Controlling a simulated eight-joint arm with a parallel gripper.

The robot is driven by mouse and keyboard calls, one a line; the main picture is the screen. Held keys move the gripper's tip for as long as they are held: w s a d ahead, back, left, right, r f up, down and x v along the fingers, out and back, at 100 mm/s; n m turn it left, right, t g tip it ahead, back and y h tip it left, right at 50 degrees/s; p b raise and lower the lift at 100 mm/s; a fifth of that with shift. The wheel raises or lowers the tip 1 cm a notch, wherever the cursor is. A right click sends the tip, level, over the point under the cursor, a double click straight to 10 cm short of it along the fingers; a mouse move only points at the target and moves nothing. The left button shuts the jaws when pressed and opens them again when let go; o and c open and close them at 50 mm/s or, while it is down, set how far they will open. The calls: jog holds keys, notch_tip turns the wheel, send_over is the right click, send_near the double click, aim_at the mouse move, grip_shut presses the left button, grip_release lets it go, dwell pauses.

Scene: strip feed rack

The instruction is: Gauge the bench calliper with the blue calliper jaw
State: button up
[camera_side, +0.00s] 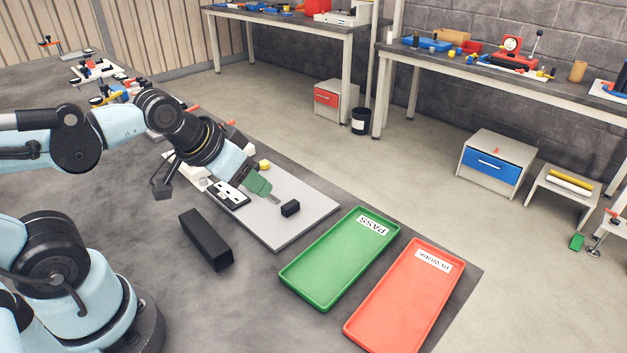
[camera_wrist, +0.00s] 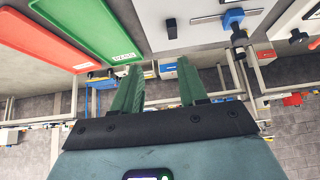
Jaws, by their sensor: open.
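In the side view I cannot make the blue jaw out; my gripper covers that part of the plate. My gripper (camera_side: 261,189) has green fingers and points down over the pale plate (camera_side: 305,217). In the wrist view my gripper (camera_wrist: 159,66) is open, its fingers apart with nothing held between them. The blue jaw lies beyond and to the right of the fingertips there.
A small black block (camera_side: 290,208) stands on the plate, also in the wrist view (camera_wrist: 170,28). A black-and-white piece (camera_side: 228,194) lies left of my fingers. A long black box (camera_side: 206,240) lies nearby. A green PASS tray (camera_side: 300,289) and red REWORK tray (camera_side: 365,331) look empty.

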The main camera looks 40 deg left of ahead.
jog(key=shift+o, duration=1.3)
jog(key=shift+w+a, duration=0.15)
jog(key=w+a+r+n+g+y, duration=0.35)
jog(key=w+a+n, duration=0.35)
jog(key=a+n, duration=0.3)
jog(key=shift+m+g, duration=0.25)
jog(key=shift+m, duration=0.25)
jog(key=shift+s+a+x, duration=0.1)
jog(key=shift+a+x, duration=0.05)
jog(key=shift+x, duration=3)
jog(key=shift+s+a+x, duration=0.15)
jog(key=shift+x, duration=2.95)
jog(key=shift+c, duration=0.5)
grip_shut()
